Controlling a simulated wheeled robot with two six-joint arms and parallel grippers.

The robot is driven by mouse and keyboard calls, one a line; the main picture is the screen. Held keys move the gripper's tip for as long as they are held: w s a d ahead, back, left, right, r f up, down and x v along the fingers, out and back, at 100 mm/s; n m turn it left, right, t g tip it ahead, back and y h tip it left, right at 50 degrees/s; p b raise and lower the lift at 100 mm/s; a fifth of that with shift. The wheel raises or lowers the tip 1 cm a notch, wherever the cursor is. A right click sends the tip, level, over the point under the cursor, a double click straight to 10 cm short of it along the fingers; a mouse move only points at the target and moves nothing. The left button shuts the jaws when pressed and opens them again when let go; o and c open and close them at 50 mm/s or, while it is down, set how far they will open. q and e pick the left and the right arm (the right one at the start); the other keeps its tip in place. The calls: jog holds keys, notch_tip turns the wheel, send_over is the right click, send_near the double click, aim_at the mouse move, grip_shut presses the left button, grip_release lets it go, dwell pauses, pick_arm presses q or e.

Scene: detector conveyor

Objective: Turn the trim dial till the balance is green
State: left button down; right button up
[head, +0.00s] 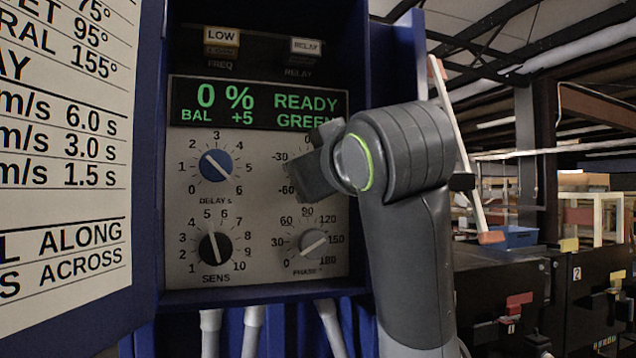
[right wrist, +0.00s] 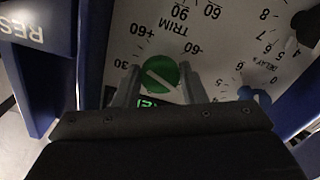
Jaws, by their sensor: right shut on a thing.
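The green trim dial (right wrist: 160,76) with a white pointer line sits between the two fingers of my right gripper (right wrist: 158,84) in the right wrist view. My right gripper is shut on it. In the head view my right gripper (head: 318,168) hides this dial, and only the -30 and -60 marks show at its left. The display (head: 255,104) reads 0 % READY and BAL +5 GREEN in green, with the last letter partly covered. My left gripper is not in view.
LOW (head: 221,38) and RELAY (head: 306,46) switches are above. A printed chart (head: 62,190) stands at the left.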

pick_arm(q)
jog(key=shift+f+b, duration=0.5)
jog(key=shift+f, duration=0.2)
pick_arm(e)
jog(key=shift+n, duration=0.8)
jog(key=o, duration=1)
jog(key=shift+w, duration=0.1)
pick_arm(q)
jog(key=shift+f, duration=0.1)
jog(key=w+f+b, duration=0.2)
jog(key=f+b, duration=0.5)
jog(key=b, duration=0.3)
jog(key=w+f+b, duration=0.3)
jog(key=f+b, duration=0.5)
jog(key=b, duration=0.2)
pick_arm(e)
jog(key=v, duration=1.7)
jog(key=shift+s, duration=0.2)
